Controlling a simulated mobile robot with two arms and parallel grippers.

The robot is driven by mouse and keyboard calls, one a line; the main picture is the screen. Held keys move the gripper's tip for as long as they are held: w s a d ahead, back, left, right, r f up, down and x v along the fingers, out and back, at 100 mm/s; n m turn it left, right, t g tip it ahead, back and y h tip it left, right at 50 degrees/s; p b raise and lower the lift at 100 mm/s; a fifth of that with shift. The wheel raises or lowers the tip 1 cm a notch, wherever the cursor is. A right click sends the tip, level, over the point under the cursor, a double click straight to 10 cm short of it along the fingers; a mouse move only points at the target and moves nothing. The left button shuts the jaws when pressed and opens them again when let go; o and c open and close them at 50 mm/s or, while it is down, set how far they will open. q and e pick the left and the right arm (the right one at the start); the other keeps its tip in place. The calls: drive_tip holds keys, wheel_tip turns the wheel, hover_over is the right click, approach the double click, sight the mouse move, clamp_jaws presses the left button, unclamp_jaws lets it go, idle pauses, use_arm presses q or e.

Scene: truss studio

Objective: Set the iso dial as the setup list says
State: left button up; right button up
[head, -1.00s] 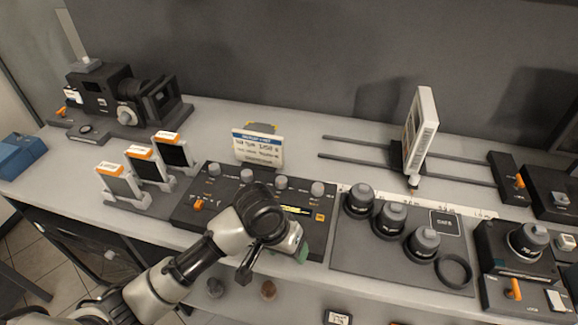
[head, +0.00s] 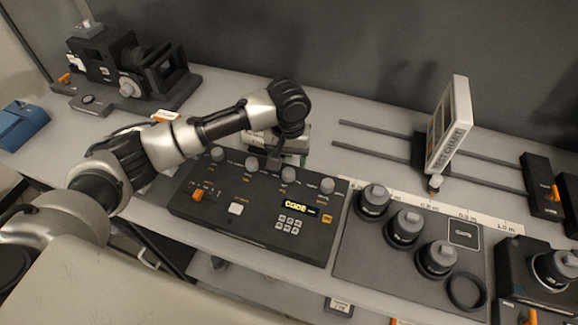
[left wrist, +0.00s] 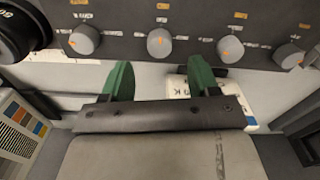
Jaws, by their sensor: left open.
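The black control panel (head: 235,225) carries a row of several grey dials along its back edge. In the head view they run from the left dial (head: 217,153) through the second (head: 252,164) and third (head: 288,175) to the right dial (head: 327,185). Their labels are too small to read, so I cannot tell which is iso. My left gripper (head: 284,160) hangs behind the panel, open and empty. In the left wrist view its green fingertips (left wrist: 160,75) point at the third dial (left wrist: 160,42), apart from it. The white setup card (left wrist: 182,86) is mostly hidden by the gripper.
Lens-like cylinders (head: 404,229) stand on a mat right of the panel. A white test chart (head: 452,130) stands on rails at the back right. A camera rig (head: 125,75) stands at the back left. A lit display (head: 296,206) shows on the panel.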

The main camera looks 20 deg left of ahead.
sight(289, 172)
use_arm(q)
wheel_tip(289, 172, down, 5)
drive_tip(key=shift+w+f, duration=0.1)
drive_tip(key=shift+f, duration=0.1)
drive_tip(key=shift+c, duration=0.8)
drive_tip(key=shift+p, duration=0.3)
drive_tip(key=c, duration=0.8)
use_arm(e)
drive_tip(key=shift+w+r, duration=0.45)
drive_tip(key=shift+w, duration=0.4)
